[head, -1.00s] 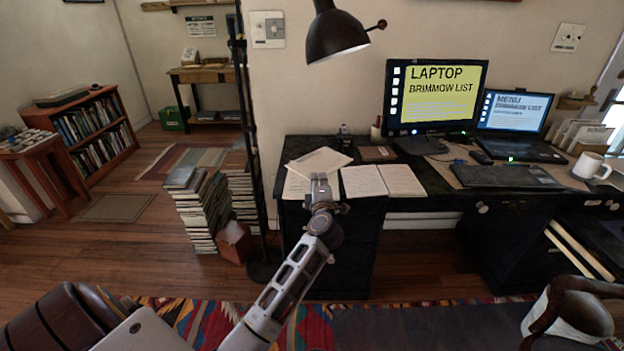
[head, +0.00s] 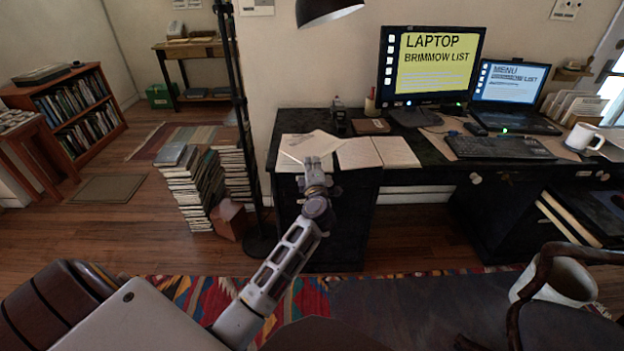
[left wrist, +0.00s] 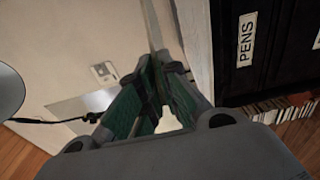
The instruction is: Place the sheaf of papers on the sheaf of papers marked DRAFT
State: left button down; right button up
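A white sheaf of papers (head: 315,144) lies almost flat over the leftmost sheaf (head: 289,141) at the left end of the black desk. Whether the two touch I cannot tell. Two more sheaves, a middle one (head: 357,153) and a right one (head: 396,151), lie side by side to the right. No DRAFT mark is readable on any sheaf. My left gripper (head: 314,163) is at the near edge of the upper sheaf. In the left wrist view its green-padded fingers (left wrist: 155,65) come together at the tips, with a thin edge of paper beyond them. My right gripper is not in view.
The desk also holds a monitor (head: 433,72), a laptop (head: 510,95), a keyboard (head: 498,147) and a white mug (head: 583,138). A lamp (head: 328,10) hangs above the papers. A thin black stand (head: 238,100) and book stacks (head: 190,185) are to the left.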

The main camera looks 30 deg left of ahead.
pick_arm(q)
jog(key=shift+f, duration=0.45)
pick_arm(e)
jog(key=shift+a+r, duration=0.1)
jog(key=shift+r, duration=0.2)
pick_arm(q)
jog(key=shift+f, duration=0.1)
notch_tip(320, 180, down, 4)
jog(key=shift+b, duration=1.1)
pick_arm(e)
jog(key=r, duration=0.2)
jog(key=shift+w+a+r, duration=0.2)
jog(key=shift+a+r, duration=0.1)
pick_arm(q)
jog(key=c, duration=2.1)
grip_release()
jog(key=shift+f, duration=0.1)
jog(key=o, duration=0.5)
jog(key=shift+c, duration=0.2)
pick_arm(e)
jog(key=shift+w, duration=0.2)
